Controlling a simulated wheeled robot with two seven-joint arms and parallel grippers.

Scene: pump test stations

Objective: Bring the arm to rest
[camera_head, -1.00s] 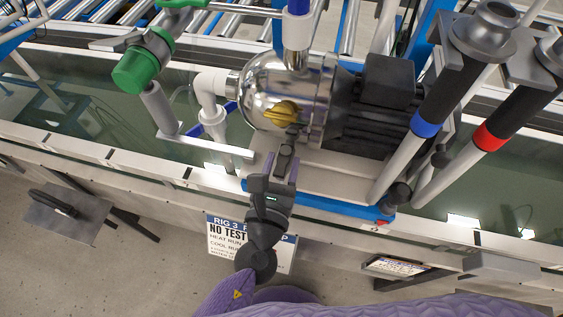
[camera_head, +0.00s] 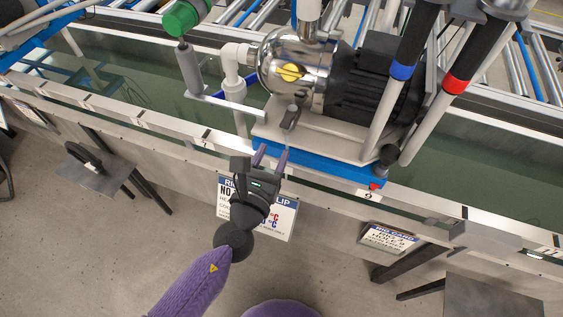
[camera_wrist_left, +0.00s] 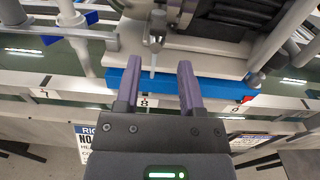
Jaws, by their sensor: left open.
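My left gripper (camera_head: 270,158) is open and empty, in front of the pump stand's blue front edge. Its purple arm comes up from the bottom of the head view. In the left wrist view its two purple fingers (camera_wrist_left: 158,85) stand apart, with a blue strip (camera_wrist_left: 218,92) behind them. My right gripper is not in view.
A long water trough (camera_head: 130,100) runs behind a metal rail. Signs (camera_head: 280,217) hang under the rail, one partly behind my gripper. Grey side shelves (camera_head: 100,178) jut out at left and lower right. Two slanted pipes with blue and red bands (camera_head: 455,84) stand right of the pump. Floor in front is clear.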

